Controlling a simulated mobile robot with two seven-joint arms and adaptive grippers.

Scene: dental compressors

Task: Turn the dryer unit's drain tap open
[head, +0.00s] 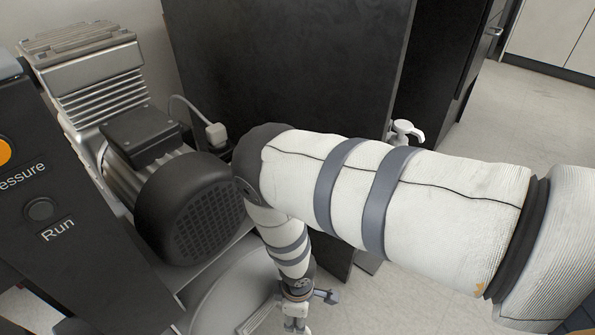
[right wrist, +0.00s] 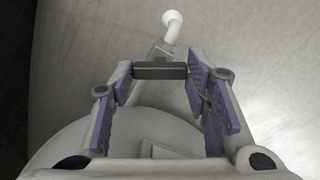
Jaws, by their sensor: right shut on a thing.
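My right gripper (head: 296,312) shows at the bottom of the head view, low beside a grey tank; its fingertips are cut off there. In the right wrist view, the purple-padded fingers of my right gripper (right wrist: 159,82) are shut on a dark bar-shaped handle (right wrist: 160,70), which I take to be the drain tap's handle. The bar lies crosswise between the fingertips. Behind it is a grey tap body (right wrist: 159,51) with a pale pipe ending in a white round piece (right wrist: 172,18). The head view does not show the held handle.
A compressor motor (head: 190,205) with a finned head (head: 95,75) stands at left, behind a dark control panel (head: 60,195). A tall dark panel (head: 285,65) stands behind my right arm. Floor at right is clear.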

